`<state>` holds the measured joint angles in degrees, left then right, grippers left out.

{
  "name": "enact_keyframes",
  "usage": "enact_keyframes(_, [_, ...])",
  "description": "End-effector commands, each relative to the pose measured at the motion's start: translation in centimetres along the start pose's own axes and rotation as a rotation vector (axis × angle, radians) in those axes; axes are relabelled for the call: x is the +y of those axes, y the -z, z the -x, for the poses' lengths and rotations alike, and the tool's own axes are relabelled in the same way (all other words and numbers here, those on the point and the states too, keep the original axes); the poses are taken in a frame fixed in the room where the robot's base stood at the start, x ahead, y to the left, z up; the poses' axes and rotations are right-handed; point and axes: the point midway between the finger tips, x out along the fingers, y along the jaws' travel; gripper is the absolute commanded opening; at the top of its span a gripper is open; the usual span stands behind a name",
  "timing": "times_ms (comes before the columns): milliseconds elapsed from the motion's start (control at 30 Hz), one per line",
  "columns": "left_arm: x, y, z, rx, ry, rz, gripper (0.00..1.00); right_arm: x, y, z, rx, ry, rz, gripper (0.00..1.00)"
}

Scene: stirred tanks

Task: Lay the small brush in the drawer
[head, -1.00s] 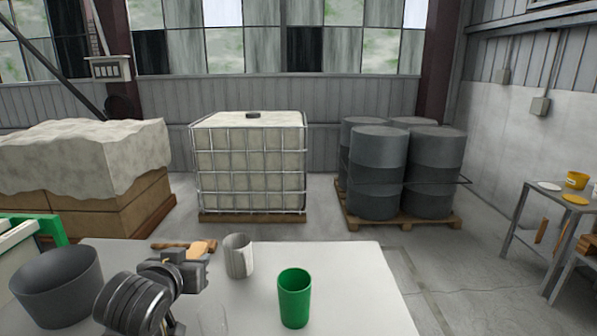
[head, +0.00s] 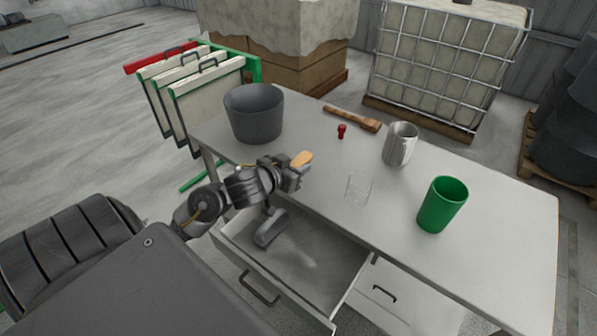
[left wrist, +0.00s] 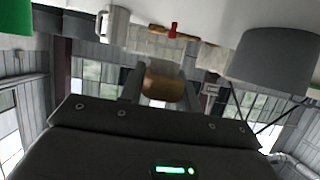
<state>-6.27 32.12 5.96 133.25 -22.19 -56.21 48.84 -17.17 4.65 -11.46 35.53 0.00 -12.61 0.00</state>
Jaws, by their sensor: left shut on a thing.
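The small brush (head: 301,159) shows as a tan wooden piece at the tip of my left gripper (head: 292,174), which is shut on it above the table's near edge. In the left wrist view the brush (left wrist: 165,88) is a rounded brown piece between the fingers; its bristles cannot be made out. The drawer (head: 333,296) is pulled open under the table, below and to the right of the gripper. A dark grey object (head: 270,228) shows at its left end; I cannot tell what it is. My right gripper is not in view.
On the table (head: 490,235) stand a grey bucket (head: 253,115), a metal mug (head: 399,145), a clear glass (head: 358,190) and a green cup (head: 441,205). A small red item (head: 342,131) and a wooden-handled tool (head: 352,119) lie farther back. The drawer's middle looks clear.

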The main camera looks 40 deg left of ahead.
Motion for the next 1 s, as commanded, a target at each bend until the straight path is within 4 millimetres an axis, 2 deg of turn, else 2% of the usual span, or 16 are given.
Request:
enact_keyframes(133, [-0.8,-1.0,0.5,-0.007,-0.019,-0.002,0.10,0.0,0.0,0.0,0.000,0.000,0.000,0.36])
enact_keyframes(533, [-1.2,-1.1,0.0,-0.007,-0.019,0.000,0.10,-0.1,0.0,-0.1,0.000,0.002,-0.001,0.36])
enact_keyframes(667, [-2.5,-1.4,-2.2,-0.007,-0.018,0.000,0.10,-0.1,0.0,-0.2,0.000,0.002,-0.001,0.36])
enact_keyframes(900, [-5.8,-1.9,-8.1,-0.009,-0.018,0.001,0.10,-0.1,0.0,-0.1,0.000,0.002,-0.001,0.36])
enact_keyframes(1000, [-6.6,-3.4,-10.1,-0.011,-0.020,0.002,0.10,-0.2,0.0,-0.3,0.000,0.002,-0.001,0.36])
